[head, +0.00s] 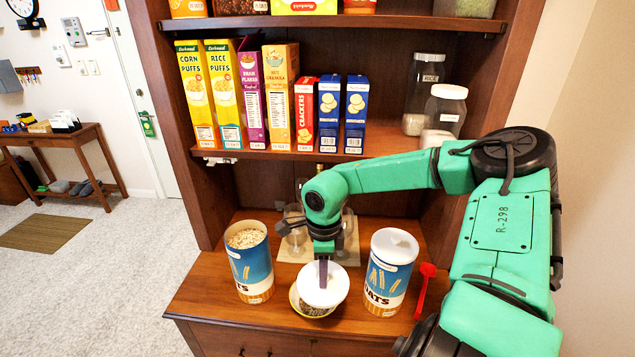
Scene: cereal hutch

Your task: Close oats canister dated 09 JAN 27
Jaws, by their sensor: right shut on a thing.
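An open oats canister (249,268), blue and white with oats showing at the top, stands upright on the left of the hutch counter. A second oats canister (388,278) stands upright on the right with a white lid (395,245) on it. No date is readable on either. My right gripper (322,272) is shut on another round white lid (326,292). It holds this lid between the canisters, in front of and partly hiding a bowl (312,311). My left gripper is not in view.
A red scoop (424,290) lies right of the lidded canister. Glass jars (295,228) stand on a board behind my gripper. Cereal boxes (223,95) line the shelf above. The counter's left front is clear.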

